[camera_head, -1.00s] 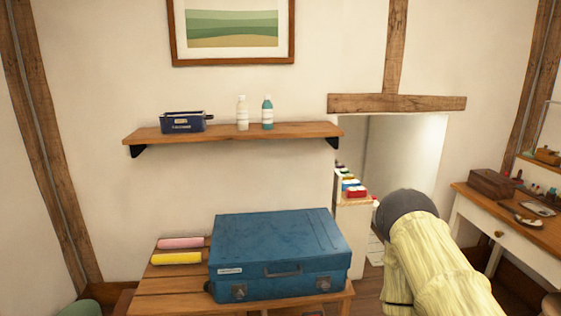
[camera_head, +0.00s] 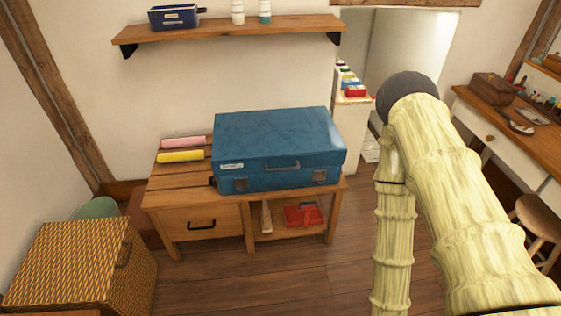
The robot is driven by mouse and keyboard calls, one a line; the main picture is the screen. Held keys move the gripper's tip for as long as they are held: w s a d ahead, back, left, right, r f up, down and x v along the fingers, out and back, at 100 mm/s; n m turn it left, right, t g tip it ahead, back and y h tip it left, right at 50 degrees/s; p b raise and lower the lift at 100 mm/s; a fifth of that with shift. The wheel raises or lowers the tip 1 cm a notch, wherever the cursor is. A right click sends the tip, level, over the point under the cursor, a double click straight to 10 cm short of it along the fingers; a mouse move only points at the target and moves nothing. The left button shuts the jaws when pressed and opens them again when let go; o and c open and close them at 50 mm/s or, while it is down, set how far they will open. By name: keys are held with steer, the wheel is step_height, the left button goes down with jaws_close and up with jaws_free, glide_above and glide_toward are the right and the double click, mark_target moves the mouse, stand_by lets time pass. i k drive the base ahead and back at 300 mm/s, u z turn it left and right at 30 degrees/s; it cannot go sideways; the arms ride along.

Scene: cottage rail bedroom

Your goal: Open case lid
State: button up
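A blue case (camera_head: 277,150) lies flat on a low wooden table (camera_head: 165,186). Its lid is shut. A small white label is at the front left. My pale, bamboo-like arm stands at the right of the view, apart from the case. The end of my arm and my gripper are not in view.
Pink (camera_head: 183,142) and yellow (camera_head: 180,156) rolls lie left of the case. A wicker chest (camera_head: 75,262) stands at the front left. A wall shelf (camera_head: 230,33) hangs above. A desk (camera_head: 500,125) and a stool (camera_head: 540,215) are at the right. Floor before the table is clear.

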mark_target(271, 140)
steer(key=u, duration=0.55)
steer(key=k, duration=1.3)
steer(key=z, duration=0.15)
steer(key=i, duration=0.6)
steer(key=z, duration=0.65)
steer(key=i, duration=1.1)
steer(key=u, duration=0.5)
